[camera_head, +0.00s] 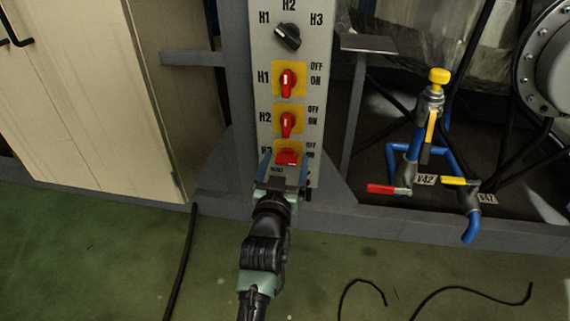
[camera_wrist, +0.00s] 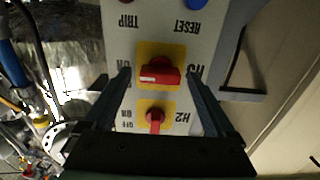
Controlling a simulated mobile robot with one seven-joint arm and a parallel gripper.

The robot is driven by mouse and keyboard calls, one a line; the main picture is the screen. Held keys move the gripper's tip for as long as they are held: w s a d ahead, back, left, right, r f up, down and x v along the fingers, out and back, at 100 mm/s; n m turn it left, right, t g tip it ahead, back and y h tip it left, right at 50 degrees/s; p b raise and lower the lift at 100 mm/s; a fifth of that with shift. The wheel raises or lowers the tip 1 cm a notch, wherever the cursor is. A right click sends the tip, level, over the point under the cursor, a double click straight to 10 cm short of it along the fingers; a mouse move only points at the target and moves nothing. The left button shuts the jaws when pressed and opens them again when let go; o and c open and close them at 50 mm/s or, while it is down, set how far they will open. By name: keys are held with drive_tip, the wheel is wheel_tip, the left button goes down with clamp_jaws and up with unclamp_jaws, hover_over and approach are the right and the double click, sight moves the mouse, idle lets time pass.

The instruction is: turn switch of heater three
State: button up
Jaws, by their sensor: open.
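The switch of heater three is a red rotary knob (camera_head: 287,156) on a yellow plate, lowest of the visible red switches on the grey panel (camera_head: 262,50). Its handle lies crosswise in the head view, while the H1 switch (camera_head: 287,82) and H2 switch (camera_head: 287,123) stand upright. In the wrist view the H3 knob (camera_wrist: 160,75) lies sideways between my fingers, and the H2 knob (camera_wrist: 155,119) shows below it. My gripper (camera_head: 285,170) is open in front of the H3 switch, a finger on each side. I cannot tell whether the fingers touch it.
A black selector knob (camera_head: 288,37) sits above the switches. Blue pipes (camera_head: 458,172) with a red valve handle (camera_head: 388,189) and yellow handles stand at right. A beige cabinet (camera_head: 100,90) stands at left. Black cables (camera_head: 470,289) lie on the green floor. In the wrist view, TRIP and RESET labels (camera_wrist: 188,27) adjoin H3.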

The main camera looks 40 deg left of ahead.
drive_tip(key=c, duration=1.4)
drive_tip(key=shift+n, duration=0.4)
drive_tip(key=n+p, duration=0.1)
drive_tip(key=n, duration=0.2)
drive_tip(key=n+p, duration=0.1)
drive_tip(key=n, duration=0.4)
drive_tip(key=shift+a, duration=0.1)
drive_tip(key=n, duration=0.4)
drive_tip(key=shift+s+f+n+p, duration=0.1)
drive_tip(key=shift+f+n+p, duration=0.05)
drive_tip(key=shift+n+p, duration=0.25)
drive_tip(key=shift+f+n, duration=0.1)
drive_tip(key=shift+n, duration=2.2)
drive_tip(key=o, duration=1.4)
